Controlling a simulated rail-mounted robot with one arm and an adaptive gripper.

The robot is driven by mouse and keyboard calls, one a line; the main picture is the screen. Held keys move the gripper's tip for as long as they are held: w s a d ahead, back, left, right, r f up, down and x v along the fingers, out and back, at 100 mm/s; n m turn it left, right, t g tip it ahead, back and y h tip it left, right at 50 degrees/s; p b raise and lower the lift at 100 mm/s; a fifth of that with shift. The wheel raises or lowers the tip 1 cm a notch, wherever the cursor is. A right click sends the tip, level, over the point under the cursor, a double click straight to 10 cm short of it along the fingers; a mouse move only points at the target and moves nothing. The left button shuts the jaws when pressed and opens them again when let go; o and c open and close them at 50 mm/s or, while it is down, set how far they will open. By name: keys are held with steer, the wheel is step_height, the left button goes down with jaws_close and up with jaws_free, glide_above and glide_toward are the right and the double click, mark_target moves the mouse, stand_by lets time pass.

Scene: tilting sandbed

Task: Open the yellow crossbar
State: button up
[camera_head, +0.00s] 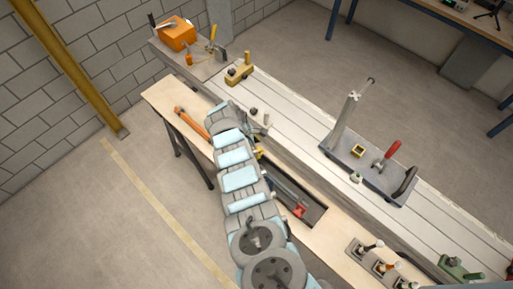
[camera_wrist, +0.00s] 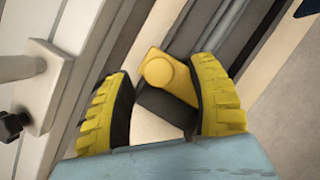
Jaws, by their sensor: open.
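A yellow bar-like part with a round knob (camera_wrist: 162,72), which looks like the crossbar, shows in the wrist view between my fingers, beside a dark block (camera_wrist: 165,107). My gripper (camera_wrist: 160,71) is open, its ribbed yellow fingers standing on either side of this part. The right finger is very close to the part; I cannot tell whether it touches. The left finger is clearly apart from it. In the head view my arm covers most of this spot, and only a small bit of yellow shows beside the arm.
A recessed channel with a red-ended tool (camera_head: 299,211) lies right of my arm. An orange-handled tool (camera_head: 192,122) lies left of it. A grey plate (camera_head: 345,158) with a post and a red lever sits on the white bed (camera_head: 296,121). Levers (camera_head: 380,266) stand at lower right.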

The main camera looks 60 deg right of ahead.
steer(key=shift+s+d+f, duration=0.1)
steer(key=shift+f, duration=0.2)
steer(key=shift+c, duration=0.2)
jaws_close()
